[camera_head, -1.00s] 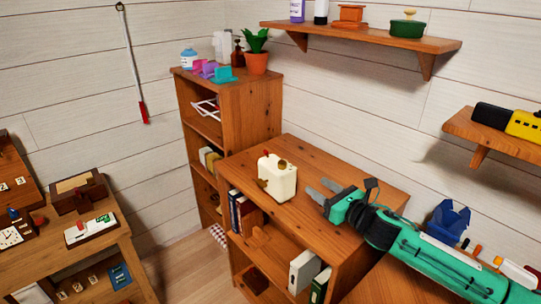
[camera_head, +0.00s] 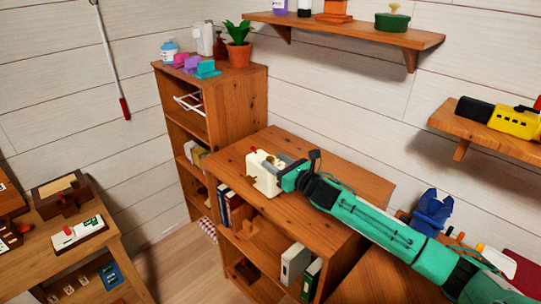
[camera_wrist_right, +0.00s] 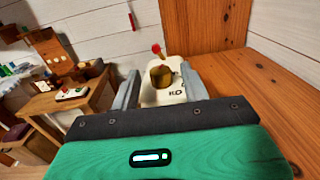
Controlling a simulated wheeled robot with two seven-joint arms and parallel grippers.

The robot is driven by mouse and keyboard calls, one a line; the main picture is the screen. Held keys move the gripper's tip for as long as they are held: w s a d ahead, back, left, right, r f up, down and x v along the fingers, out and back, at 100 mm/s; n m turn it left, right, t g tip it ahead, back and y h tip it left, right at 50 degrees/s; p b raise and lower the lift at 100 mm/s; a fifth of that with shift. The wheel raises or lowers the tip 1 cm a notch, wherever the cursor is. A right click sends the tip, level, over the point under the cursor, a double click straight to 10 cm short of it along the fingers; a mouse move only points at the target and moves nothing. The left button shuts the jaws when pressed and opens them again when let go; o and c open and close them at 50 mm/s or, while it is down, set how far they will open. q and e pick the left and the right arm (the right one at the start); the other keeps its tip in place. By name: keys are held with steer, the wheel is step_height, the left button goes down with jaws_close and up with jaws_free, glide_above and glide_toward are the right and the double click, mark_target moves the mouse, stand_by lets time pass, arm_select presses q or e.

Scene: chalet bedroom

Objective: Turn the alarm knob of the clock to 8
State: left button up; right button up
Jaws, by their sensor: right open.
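A cream box-shaped device (camera_head: 262,182) stands on the wooden cabinet top; I see no dial face on it from here. In the right wrist view it has a round brass knob (camera_wrist_right: 161,75), a small red-tipped part (camera_wrist_right: 156,48) and dark marks on its front (camera_wrist_right: 176,92). My right gripper (camera_head: 285,163) is at this device from the right in the head view. In the wrist view its two grey fingers (camera_wrist_right: 160,88) are apart, one on each side of the brass knob; contact is not clear. My left gripper is not in view.
The cabinet top (camera_head: 340,185) is clear behind my right arm. A taller shelf (camera_head: 240,105) with a potted plant (camera_head: 238,50) stands behind left. Wall shelves (camera_head: 345,30) hang above. A blue object (camera_head: 432,212) stands near my arm. A desk (camera_head: 85,250) with devices is at left.

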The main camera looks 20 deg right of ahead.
mark_target(273, 161)
steer(key=shift+x, duration=1.1)
steer(key=shift+w+a, duration=0.1)
steer(key=shift+w, duration=0.15)
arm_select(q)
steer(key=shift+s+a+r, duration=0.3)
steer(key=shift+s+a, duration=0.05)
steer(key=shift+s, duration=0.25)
arm_select(e)
steer(key=shift+w, duration=0.1)
steer(key=c, duration=1)
steer(key=shift+o, duration=0.2)
